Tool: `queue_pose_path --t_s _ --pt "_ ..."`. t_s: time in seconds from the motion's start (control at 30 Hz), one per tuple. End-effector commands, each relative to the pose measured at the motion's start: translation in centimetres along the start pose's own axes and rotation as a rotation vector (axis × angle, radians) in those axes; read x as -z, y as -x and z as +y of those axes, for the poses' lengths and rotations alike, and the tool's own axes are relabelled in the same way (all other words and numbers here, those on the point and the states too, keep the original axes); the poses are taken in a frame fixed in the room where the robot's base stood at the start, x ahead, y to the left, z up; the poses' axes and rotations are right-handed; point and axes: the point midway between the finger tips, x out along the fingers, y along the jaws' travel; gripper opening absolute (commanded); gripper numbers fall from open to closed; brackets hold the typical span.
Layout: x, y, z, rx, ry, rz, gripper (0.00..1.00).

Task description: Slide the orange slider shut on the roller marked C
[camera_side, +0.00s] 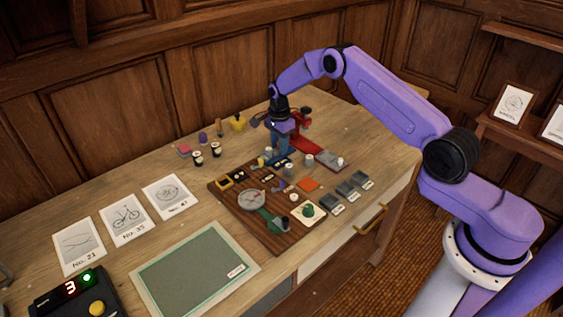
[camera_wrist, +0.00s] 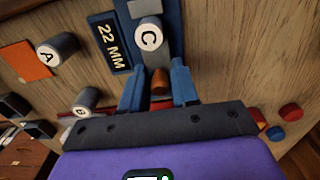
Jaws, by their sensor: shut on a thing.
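The roller marked C (camera_wrist: 149,36) shows its pale lettered end in the wrist view, set in a blue holder (camera_wrist: 172,30) beside a "22 MM" plate (camera_wrist: 112,45). The orange slider (camera_wrist: 160,83) is just below the roller in that view, between the two blue fingertips of my gripper (camera_wrist: 158,88). My gripper is shut on the slider; the contact faces are partly hidden. In the side view my gripper (camera_side: 281,122) points down over the blue stand (camera_side: 277,146), and the slider cannot be made out there.
Rollers A (camera_wrist: 58,49) and B (camera_wrist: 86,98) stand left of C in the wrist view. Red parts (camera_side: 303,145) lie close right of the stand. A dark wooden board (camera_side: 229,203) with small parts is in front. Bare table lies at right.

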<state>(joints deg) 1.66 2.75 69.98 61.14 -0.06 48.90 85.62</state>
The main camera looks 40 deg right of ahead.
Motion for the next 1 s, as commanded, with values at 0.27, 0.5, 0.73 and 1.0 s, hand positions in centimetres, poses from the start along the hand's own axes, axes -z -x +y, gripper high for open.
queue_pose_path --t_s 0.27,0.5,0.73,1.0 --pt "-0.61 0.03 -0.07 0.001 0.007 -0.005 0.03" --pt "-0.44 0.03 -0.07 0.001 0.006 -0.004 0.03" --pt "-0.32 0.03 -0.07 0.001 0.005 -0.004 0.03" --pt "-0.05 0.02 -0.04 0.001 0.002 -0.002 0.45"
